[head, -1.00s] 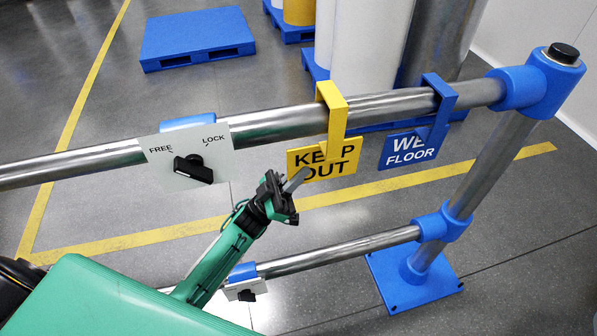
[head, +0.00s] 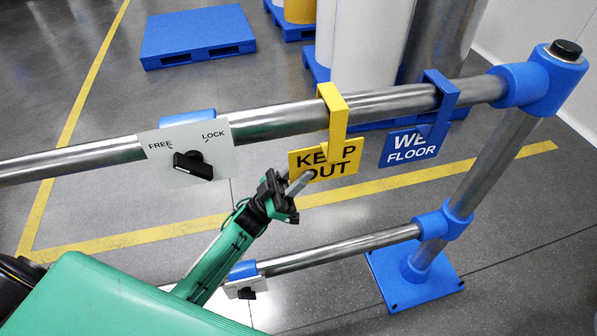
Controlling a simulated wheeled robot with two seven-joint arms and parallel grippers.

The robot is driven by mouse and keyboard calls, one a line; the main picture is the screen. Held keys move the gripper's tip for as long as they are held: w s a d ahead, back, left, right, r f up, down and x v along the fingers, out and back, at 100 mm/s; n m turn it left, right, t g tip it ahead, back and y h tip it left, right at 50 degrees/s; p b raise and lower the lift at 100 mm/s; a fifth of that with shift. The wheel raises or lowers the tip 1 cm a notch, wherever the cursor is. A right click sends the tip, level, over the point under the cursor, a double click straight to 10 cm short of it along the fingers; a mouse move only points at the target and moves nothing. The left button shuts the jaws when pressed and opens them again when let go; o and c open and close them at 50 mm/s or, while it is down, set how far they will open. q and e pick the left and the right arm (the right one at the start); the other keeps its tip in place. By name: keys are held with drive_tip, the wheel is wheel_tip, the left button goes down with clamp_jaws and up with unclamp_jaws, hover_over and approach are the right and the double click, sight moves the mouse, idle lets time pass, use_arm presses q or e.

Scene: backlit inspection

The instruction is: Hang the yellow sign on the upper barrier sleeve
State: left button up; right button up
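The yellow KEEP OUT sign (head: 323,164) hangs by its yellow hook over the upper steel rail (head: 385,101). My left gripper (head: 301,181) is below the rail, with a grey finger at the sign's lower left corner; I cannot tell whether it touches. Its jaw opening is not clear from this angle. A blue sleeve (head: 187,117) on the upper rail shows above a white FREE/LOCK plate (head: 212,152) with a black knob (head: 193,165), to the left of the sign. The knob's lever lies nearly level. My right gripper is not in view.
A blue WET FLOOR-type sign (head: 410,148), partly covered by its hook, hangs right of the yellow one. A lower rail (head: 340,249) has a smaller plate and knob. A blue-jointed post (head: 487,160) stands at right. Blue pallets (head: 197,32) and white cylinders are behind.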

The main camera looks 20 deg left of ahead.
use_arm(q)
drive_tip(key=shift+f, duration=0.1)
